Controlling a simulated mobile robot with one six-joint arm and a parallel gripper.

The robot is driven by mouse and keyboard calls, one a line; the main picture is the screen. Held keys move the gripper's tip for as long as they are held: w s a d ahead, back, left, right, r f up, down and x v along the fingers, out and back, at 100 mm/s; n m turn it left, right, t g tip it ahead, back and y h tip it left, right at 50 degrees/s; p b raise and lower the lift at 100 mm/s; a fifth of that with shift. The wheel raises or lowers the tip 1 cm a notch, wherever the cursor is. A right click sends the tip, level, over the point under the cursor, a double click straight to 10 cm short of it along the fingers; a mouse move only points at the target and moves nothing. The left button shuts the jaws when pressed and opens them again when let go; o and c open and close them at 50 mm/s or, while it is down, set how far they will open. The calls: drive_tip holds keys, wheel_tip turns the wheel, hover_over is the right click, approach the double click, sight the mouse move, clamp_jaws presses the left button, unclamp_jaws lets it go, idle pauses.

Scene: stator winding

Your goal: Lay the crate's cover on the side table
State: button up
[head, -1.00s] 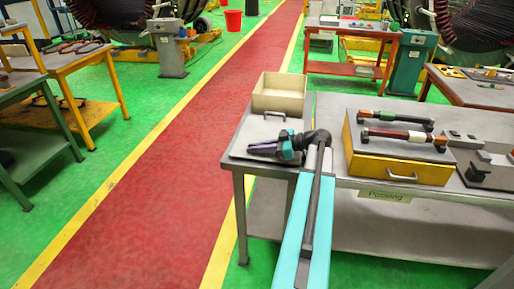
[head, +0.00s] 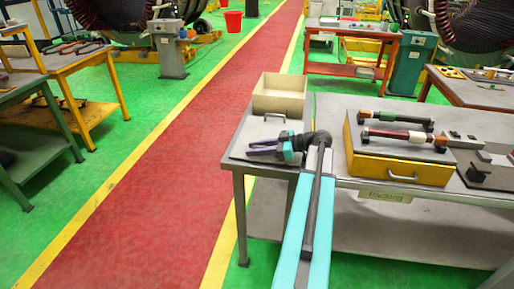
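The crate (head: 279,99) is an open beige box at the back of the grey side table (head: 241,168). A flat light-grey plate, which looks like the cover (head: 257,131), lies on that table in front of the crate. A dark bar handle (head: 275,116) shows at the plate's far side, close to the crate's front. My gripper (head: 254,147) is over the plate's near part, pointing left, with its dark fingers apart and nothing seen between them. The gripper hides part of the plate. I cannot tell whether it touches the plate.
The packing table (head: 345,183) adjoins on the right, with a yellow drawer box (head: 395,169) bearing tools and grey blocks (head: 487,165) beside it. A red walkway (head: 170,150) runs along the left and is clear. An orange bench (head: 75,65) stands beyond it.

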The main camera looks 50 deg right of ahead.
drive_tip(key=shift+r, duration=0.1)
drive_tip(key=shift+r+p, duration=0.6)
drive_tip(key=shift+p, duration=0.3)
drive_tip(key=b+v, duration=0.2)
drive_tip(key=v, duration=0.4)
drive_tip(key=shift+s+d+f, duration=0.1)
drive_tip(key=shift+s, duration=0.1)
drive_tip(key=shift+s+d, duration=0.25)
drive_tip(key=shift+s, duration=0.15)
drive_tip(key=shift+r, duration=0.25)
